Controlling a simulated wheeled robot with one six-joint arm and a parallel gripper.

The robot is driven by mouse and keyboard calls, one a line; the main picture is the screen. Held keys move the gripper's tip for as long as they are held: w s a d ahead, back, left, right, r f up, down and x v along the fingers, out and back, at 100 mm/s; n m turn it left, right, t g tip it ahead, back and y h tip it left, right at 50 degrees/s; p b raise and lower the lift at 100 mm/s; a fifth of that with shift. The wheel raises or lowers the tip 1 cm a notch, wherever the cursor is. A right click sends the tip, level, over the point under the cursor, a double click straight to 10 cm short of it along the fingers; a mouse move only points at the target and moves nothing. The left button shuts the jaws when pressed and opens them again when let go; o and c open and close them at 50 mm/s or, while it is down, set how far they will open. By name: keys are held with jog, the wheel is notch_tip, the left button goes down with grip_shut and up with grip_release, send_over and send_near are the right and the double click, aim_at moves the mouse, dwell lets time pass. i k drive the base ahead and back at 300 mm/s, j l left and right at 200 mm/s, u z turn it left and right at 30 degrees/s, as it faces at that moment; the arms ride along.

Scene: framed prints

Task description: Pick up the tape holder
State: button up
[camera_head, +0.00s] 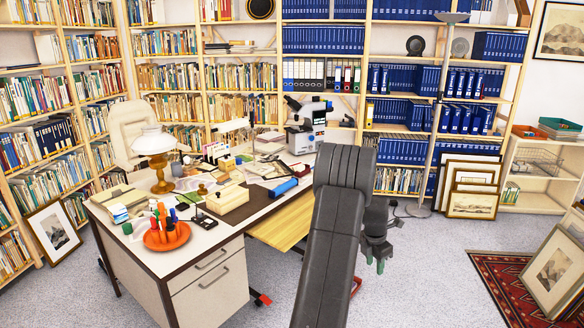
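The desk (160,262) stands left of centre, its top crowded with small items. I cannot tell for certain which of them is the tape holder. A small flat black item (204,220) lies near the front edge, and a small green item (127,228) sits at the left front corner, both too small to identify. My gripper (375,265) hangs over the floor to the right of the desk, apart from everything on it, with green fingertips pointing down. I see nothing held in it. Whether its fingers are open or shut is too small to tell. My arm hides part of the desk's right side.
The desk also bears an orange dish (167,243) with upright coloured items, a lamp (158,160), a wooden box (227,203), a blue cylinder (283,186) and a microscope (306,125). Framed prints (472,204) lean at the right. Grey floor (430,275) is clear near my gripper.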

aim_at(302, 170)
jog(key=i+l+u, duration=0.45)
jog(key=i+l, duration=0.35)
jog(key=i, duration=0.75)
jog(key=i+l+u, duration=0.45)
jog(key=i+l, duration=0.9)
jog(key=i, duration=0.05)
